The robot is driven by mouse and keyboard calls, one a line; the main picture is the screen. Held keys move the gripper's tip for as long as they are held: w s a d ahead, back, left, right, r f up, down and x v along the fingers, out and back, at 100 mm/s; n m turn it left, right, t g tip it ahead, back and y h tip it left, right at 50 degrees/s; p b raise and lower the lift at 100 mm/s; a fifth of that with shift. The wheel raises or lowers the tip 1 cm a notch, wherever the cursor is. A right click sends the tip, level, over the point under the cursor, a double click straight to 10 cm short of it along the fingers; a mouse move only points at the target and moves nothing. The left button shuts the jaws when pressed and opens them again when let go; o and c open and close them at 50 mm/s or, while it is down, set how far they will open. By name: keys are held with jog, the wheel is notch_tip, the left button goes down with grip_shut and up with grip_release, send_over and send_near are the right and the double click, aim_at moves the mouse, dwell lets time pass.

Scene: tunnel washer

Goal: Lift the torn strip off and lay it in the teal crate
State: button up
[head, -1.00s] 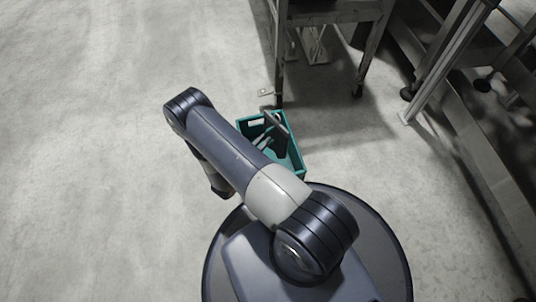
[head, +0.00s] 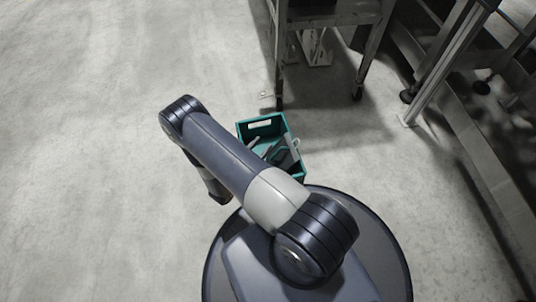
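The teal crate (head: 260,125) stands on the floor just past my base, its near left part hidden behind my upper arm. Inside or just above it I see dark and grey shapes. The grey and dark piece at its right side looks like part of my gripper (head: 284,153), but my forearm passes behind my upper arm and the fingers cannot be made out. A thin pale piece (head: 254,141) shows in the crate's left part; I cannot tell what it is. I cannot pick out the torn strip.
A metal-legged stand (head: 370,55) is behind the crate, with a small pale item (head: 265,95) on the floor by its near leg. Metal machine framing (head: 470,100) runs along the right. The floor at left is clear.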

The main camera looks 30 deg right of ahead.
jog(key=p+v, duration=0.2)
jog(key=v, duration=0.7)
jog(key=shift+s+a, duration=0.15)
jog(key=shift+a, duration=0.1)
jog(key=shift+d, duration=0.1)
jog(key=w+d+r, duration=0.4)
jog(key=w+d, duration=0.1)
jog(key=d, duration=0.4)
jog(key=shift+d+r, duration=0.2)
jog(key=shift+r, duration=0.2)
jog(key=shift+f, duration=0.15)
